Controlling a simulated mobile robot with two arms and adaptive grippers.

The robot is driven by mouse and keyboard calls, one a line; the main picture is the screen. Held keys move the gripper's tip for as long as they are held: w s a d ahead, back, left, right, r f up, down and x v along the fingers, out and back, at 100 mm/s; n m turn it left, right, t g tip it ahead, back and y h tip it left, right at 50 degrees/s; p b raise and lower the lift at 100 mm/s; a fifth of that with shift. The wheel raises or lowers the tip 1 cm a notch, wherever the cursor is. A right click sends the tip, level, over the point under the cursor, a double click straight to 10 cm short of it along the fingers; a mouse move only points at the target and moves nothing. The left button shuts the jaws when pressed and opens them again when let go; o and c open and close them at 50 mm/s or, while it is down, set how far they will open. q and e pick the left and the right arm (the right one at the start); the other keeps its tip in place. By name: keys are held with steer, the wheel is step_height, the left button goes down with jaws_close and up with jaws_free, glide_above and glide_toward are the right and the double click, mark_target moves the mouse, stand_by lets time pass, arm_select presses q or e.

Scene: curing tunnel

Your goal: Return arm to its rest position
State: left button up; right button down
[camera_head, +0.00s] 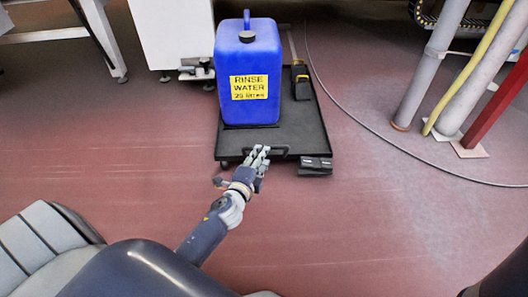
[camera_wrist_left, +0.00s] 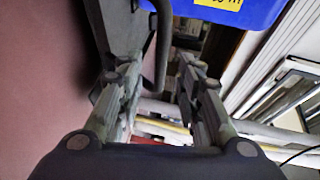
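My left gripper (camera_head: 260,154) reaches in from the lower left to the front edge of a low black trolley (camera_head: 302,132). In the left wrist view its two fingers (camera_wrist_left: 160,78) stand apart with a clear gap, so it is open. A dark curved handle (camera_wrist_left: 163,45) on the trolley's front shows in the gap beyond the fingertips. It also shows beside the fingertips in the head view (camera_head: 280,150). I cannot tell whether the fingers touch it. Nothing is held. My right gripper is not in view.
A blue jug (camera_head: 247,60) labelled rinse water stands on the trolley. A cable (camera_head: 345,118) curves across the red floor on the right. Grey pipes (camera_head: 432,65) and a red post (camera_head: 497,100) stand at the right. A white cabinet (camera_head: 172,35) stands behind. Floor nearer me is clear.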

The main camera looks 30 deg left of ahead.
arm_select(q)
steer(key=shift+s+d+r, duration=0.1)
steer(key=shift+s+r, duration=0.05)
steer(key=shift+s, duration=0.5)
